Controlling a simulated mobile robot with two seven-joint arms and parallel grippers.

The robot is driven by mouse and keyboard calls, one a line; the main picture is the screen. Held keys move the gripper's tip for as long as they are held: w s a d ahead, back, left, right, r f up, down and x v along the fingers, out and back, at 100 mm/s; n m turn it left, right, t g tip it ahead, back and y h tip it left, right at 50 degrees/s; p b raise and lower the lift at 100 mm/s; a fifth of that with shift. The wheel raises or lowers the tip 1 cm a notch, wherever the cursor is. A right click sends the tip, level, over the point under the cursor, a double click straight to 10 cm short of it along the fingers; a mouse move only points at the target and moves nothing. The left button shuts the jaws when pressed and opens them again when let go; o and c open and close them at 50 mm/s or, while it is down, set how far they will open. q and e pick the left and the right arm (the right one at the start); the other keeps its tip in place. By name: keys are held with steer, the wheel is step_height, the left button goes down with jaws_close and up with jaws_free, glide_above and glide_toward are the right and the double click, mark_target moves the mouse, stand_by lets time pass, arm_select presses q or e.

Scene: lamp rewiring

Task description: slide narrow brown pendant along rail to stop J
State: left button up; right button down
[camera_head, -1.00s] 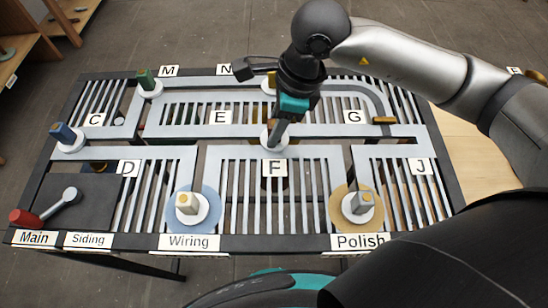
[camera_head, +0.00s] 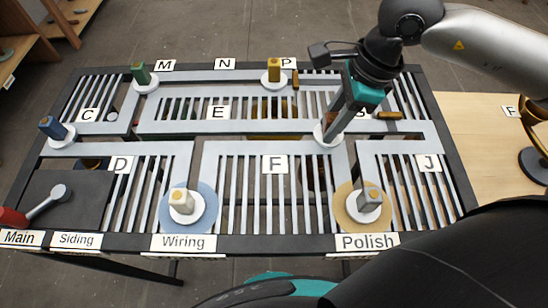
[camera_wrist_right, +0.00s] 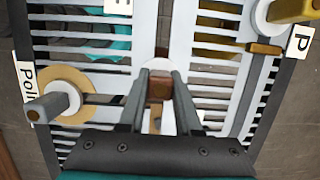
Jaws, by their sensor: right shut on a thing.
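The narrow brown pendant shows in the right wrist view (camera_wrist_right: 159,88) as a brown block between my right gripper's fingers. In the head view its white round base (camera_head: 328,135) sits on the middle rail, right of label F, while the fingers mostly hide its body. My right gripper (camera_head: 332,122) is shut on the pendant from above. The J label (camera_head: 429,163) lies farther right and nearer the front edge. My left gripper is not in view.
A brown bar (camera_head: 388,115) lies by the rail to the right, another (camera_head: 295,80) near P. A yellow pendant (camera_head: 274,70) stands at the back. A grey pendant (camera_head: 369,200) stands on the tan Polish disc (camera_head: 345,218).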

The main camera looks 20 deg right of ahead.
steer(key=s+d+b, duration=0.1)
steer(key=d, duration=0.2)
steer(key=s+d+b, duration=0.1)
steer(key=d, duration=0.2)
steer(key=s+d+b, duration=0.1)
steer(key=d, duration=0.2)
steer(key=shift+d+f+b, duration=0.15)
steer(key=shift+f+b, duration=0.1)
steer(key=shift+b, duration=0.1)
steer(key=shift+s+d+r+b, duration=0.1)
steer(key=shift+s+d+b, duration=0.05)
steer(key=shift+d, duration=0.5)
steer(key=shift+s+d+b, duration=0.15)
steer(key=shift+d, duration=0.45)
steer(key=shift+s+d, duration=0.15)
steer(key=shift+d, duration=0.4)
steer(key=shift+s+d, duration=0.15)
steer(key=shift+d, duration=0.35)
steer(key=shift+s+d, duration=0.25)
steer(key=shift+d, duration=0.7)
steer(key=shift+s+d, duration=0.25)
steer(key=shift+d, duration=0.7)
steer(key=c, duration=0.5)
jaws_free()
steer(key=shift+a, duration=0.1)
steer(key=p+v, duration=0.1)
steer(key=v, duration=1.4)
steer(key=shift+w+r+p, duration=0.1)
steer(key=shift+r+p, duration=0.2)
